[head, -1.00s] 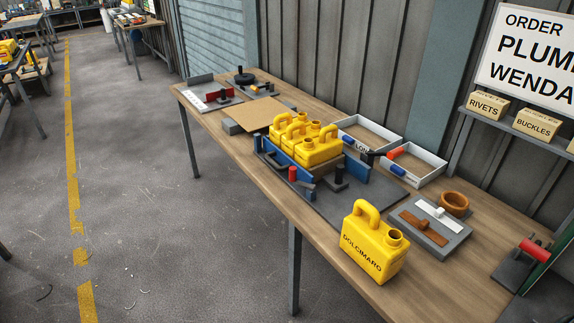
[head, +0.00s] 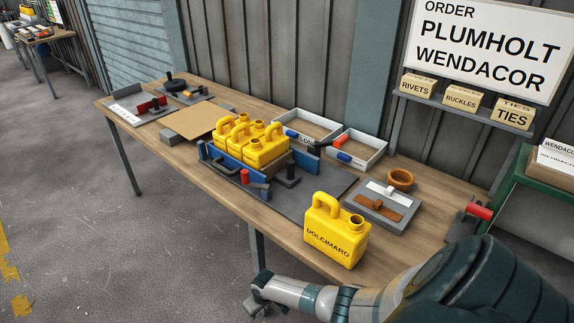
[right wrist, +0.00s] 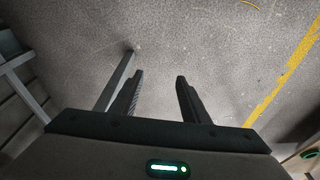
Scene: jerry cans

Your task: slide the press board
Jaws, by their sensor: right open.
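A blue-walled press fixture stands on a dark plate (head: 325,185) on the workbench. A black handle (head: 288,176) and a red-topped post (head: 245,176) are at the near side. I cannot tell which board is the press board. My right gripper (head: 257,308) is low beyond the bench's near edge, apart from the fixture. In the right wrist view its two fingers (right wrist: 158,82) are spread and empty above the floor. My left gripper is out of view.
A yellow can marked DOLCIMARO (head: 335,238) stands near the bench's front edge. A tan board (head: 190,120) lies left.

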